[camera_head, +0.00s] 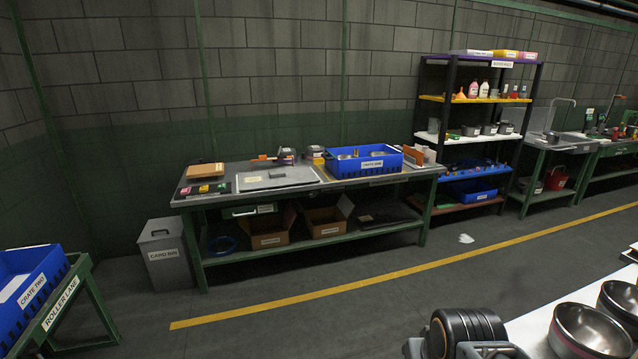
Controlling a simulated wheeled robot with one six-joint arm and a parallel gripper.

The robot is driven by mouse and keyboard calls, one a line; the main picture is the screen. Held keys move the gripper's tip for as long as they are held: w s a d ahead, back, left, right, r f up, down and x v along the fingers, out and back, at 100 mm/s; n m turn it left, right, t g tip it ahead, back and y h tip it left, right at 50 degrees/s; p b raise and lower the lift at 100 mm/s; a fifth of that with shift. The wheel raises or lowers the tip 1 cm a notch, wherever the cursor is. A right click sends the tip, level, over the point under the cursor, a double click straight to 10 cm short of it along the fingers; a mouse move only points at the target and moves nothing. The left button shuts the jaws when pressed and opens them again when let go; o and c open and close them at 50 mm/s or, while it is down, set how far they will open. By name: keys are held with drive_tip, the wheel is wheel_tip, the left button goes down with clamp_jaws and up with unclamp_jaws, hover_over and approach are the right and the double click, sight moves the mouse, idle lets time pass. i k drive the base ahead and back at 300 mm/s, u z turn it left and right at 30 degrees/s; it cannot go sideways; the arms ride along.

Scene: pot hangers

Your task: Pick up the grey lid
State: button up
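A flat grey panel (290,175), which may be the grey lid, lies on the workbench top left of the blue crate. A small dark item rests on it. I cannot tell for sure that this panel is the lid. My gripper is not clearly in view; a black ribbed part with grey pieces at the bottom edge looks like part of my arm.
The workbench (340,185) holds a blue crate (365,170) and a cardboard piece (205,171). A grey bin (165,255) stands at its left. A shelf rack (470,140) stands right. Steel bowls (585,332) sit on a white surface, lower right.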

sight(274, 178)
drive_tip(key=u, duration=0.3)
drive_tip(key=i, duration=2.35)
drive_tip(key=u, duration=1)
drive_tip(key=i, duration=2.25)
drive_tip(key=u, duration=0.6)
